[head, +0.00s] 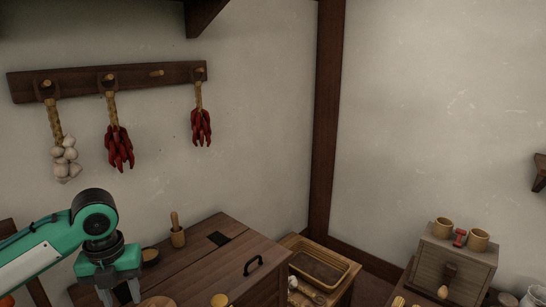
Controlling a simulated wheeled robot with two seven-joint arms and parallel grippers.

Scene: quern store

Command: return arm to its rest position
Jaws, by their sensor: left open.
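My left arm, green and white, comes in from the left edge in the head view. My left gripper (120,293) points down with its fingers apart, low at the left, in front of the left part of the wooden cabinet top (205,262). I see nothing between the fingers, but their tips are near the lower picture edge. My right arm and gripper are not in view.
A peg rail (130,80) holds garlic (65,160) and two chilli strings (119,148) (201,127). A mortar (177,237) and a small bowl (150,256) stand near my gripper. A tray (343,271) and a wooden box (455,262) with two cups lie to the right.

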